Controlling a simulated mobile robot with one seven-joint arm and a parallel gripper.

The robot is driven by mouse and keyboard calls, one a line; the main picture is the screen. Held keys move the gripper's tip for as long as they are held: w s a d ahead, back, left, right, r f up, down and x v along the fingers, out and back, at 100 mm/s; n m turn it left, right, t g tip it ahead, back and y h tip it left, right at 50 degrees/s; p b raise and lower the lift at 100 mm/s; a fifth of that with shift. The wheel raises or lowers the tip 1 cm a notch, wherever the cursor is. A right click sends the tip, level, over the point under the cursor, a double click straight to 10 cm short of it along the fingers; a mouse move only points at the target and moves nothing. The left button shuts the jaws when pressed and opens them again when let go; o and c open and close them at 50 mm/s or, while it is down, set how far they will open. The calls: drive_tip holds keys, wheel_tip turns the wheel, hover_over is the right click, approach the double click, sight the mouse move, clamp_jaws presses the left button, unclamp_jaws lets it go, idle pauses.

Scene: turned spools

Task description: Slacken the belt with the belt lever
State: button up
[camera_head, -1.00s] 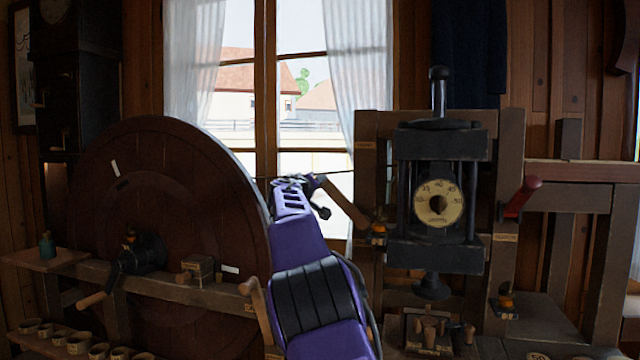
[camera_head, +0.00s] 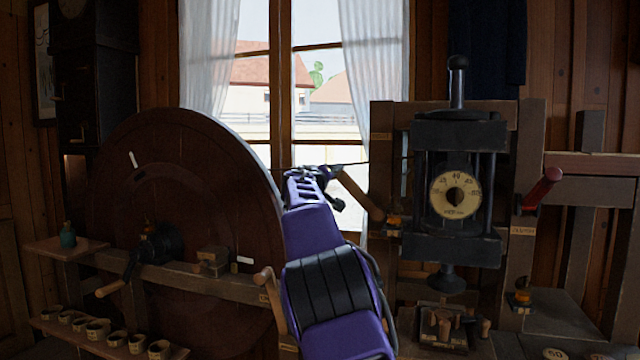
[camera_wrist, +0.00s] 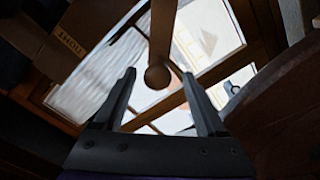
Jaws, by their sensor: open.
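A wooden lever (camera_head: 360,195) slants up and left from a small mount on the frame's left post. I take it for the belt lever. In the wrist view its round-ended handle (camera_wrist: 158,76) lies between the fingertips, with no clear contact. My gripper (camera_wrist: 159,73) is open around it. In the head view my gripper (camera_head: 326,178) is at the lever's upper end, partly hidden by my purple arm. The belt (camera_head: 380,161) shows as a thin dark line between the large wheel (camera_head: 165,215) and the frame; its tautness cannot be told.
A dark press-like unit with a round dial (camera_head: 455,192) stands right of the lever. A red-handled lever (camera_head: 543,188) is further right. Another wooden handle (camera_head: 268,285) stands close left of my arm. Several small cups (camera_head: 97,328) line the low shelf at left.

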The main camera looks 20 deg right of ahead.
drive_tip(key=b+v, duration=0.7)
drive_tip(key=v, duration=0.9)
drive_tip(key=shift+s+a+b, duration=0.3)
